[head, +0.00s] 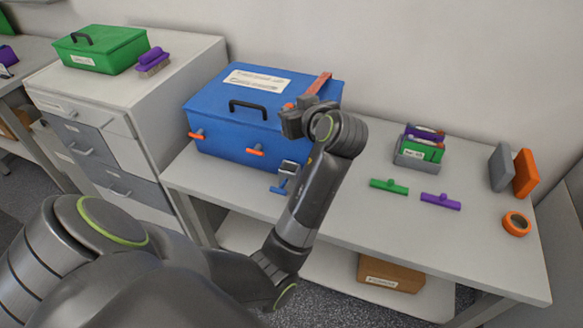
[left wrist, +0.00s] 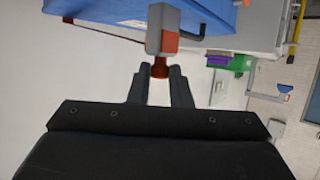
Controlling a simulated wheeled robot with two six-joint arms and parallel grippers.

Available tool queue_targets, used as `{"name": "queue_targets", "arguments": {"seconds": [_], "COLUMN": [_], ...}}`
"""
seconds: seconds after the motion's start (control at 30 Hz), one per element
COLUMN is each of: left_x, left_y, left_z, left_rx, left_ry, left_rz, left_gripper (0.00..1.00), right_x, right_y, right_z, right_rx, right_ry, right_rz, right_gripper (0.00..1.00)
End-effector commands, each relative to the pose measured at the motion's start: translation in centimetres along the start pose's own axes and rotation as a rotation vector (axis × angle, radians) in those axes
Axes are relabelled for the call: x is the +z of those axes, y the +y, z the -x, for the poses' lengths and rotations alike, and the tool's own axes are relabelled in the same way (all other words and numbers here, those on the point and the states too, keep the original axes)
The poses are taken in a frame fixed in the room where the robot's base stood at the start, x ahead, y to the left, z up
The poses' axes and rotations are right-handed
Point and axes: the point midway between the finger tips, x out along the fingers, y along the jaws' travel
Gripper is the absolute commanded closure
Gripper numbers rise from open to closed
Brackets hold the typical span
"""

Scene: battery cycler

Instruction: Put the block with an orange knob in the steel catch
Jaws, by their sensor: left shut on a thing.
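My left gripper (head: 296,121) is over the front right part of the blue box. In the left wrist view the gripper (left wrist: 159,88) is shut on the orange knob (left wrist: 160,69) of a grey block (left wrist: 163,28). The block has a red-orange patch on one face and sticks out beyond the fingertips. A small steel square piece (head: 288,167) above a blue T-shaped part, which looks like the steel catch, is at the box's front right. My right gripper is not in view.
A grey holder (head: 412,163), green bar (head: 389,186), purple bar (head: 440,201) and orange ring (head: 516,224) are on the table's right. Bare tabletop (head: 365,225) lies in front.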

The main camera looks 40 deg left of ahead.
Motion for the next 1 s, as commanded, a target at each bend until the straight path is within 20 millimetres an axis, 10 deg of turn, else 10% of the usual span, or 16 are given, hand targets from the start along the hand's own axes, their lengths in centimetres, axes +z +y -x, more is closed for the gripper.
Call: {"name": "queue_targets", "arguments": {"seconds": [0.4,1.0], "left_x": [9.7,14.6], "left_y": [-0.1,0.0], "left_z": [-3.8,-5.8], "left_rx": [0.001,0.005], "left_ry": [-0.003,0.0], "left_rz": [-0.006,0.0], "left_gripper": [1.0,1.0], "right_x": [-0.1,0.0], "right_y": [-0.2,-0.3], "right_z": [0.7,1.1], "right_rx": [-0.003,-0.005], "right_ry": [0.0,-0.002], "right_rz": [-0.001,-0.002], "right_gripper": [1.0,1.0]}}
